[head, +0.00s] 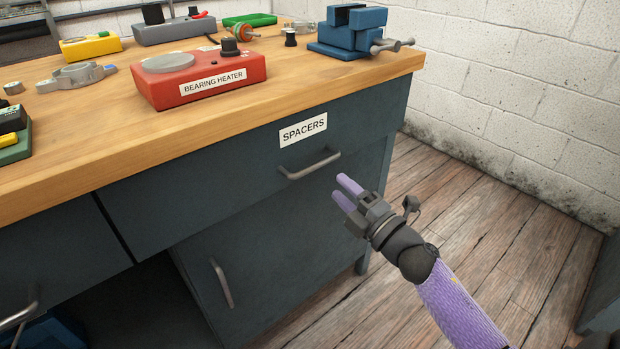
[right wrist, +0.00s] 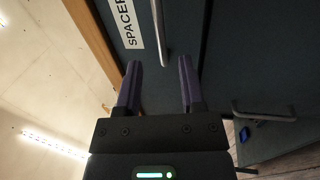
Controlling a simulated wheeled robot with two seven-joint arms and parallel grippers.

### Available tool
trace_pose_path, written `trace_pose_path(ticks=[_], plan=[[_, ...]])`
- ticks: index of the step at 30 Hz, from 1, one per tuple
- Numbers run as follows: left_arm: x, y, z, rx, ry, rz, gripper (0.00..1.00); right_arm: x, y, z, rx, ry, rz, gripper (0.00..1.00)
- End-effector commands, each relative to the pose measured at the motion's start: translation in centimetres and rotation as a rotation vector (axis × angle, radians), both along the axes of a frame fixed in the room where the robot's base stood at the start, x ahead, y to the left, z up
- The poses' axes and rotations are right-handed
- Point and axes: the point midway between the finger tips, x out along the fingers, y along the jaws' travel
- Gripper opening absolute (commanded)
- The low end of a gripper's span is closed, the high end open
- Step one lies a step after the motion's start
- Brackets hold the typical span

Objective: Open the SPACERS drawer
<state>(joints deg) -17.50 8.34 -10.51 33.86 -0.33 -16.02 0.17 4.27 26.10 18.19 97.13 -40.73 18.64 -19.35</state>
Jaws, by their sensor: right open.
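The SPACERS drawer (head: 240,168) is a dark blue-grey drawer under the wooden bench top, and it looks shut. Its white label (head: 303,129) sits above a grey bar handle (head: 310,164). My right gripper (head: 345,189) is open and empty, just right of and below the handle in the head view, apart from it. In the right wrist view the purple fingers of my right gripper (right wrist: 160,88) point toward the drawer front, and the handle (right wrist: 161,35) shows beyond them, between the finger directions. The label (right wrist: 130,22) is beside it. My left gripper is not in view.
The bench top (head: 330,88) carries a red bearing heater (head: 200,78), a blue vise (head: 350,32) and several other parts. A cabinet door with a handle (head: 221,283) is below the drawer. Another drawer handle (head: 20,315) is at lower left. Wooden floor (head: 490,250) is clear at right.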

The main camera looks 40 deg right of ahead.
Motion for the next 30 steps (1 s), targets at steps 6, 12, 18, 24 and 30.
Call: trace_pose_path(ticks=[6,12,18,24,30], plan=[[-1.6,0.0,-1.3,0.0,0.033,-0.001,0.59,5.2,0.4,0.7,0.002,0.001,-0.001,0.5],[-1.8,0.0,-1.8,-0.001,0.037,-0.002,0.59,7.5,0.6,1.3,0.005,0.003,-0.002,0.5],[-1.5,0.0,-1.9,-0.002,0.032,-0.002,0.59,7.9,0.6,1.5,0.006,0.005,-0.003,0.5],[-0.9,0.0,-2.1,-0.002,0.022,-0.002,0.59,7.9,0.6,1.5,0.007,0.005,-0.003,0.29],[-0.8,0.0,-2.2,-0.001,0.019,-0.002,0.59,7.9,0.6,1.5,0.008,0.005,-0.002,0.0]])
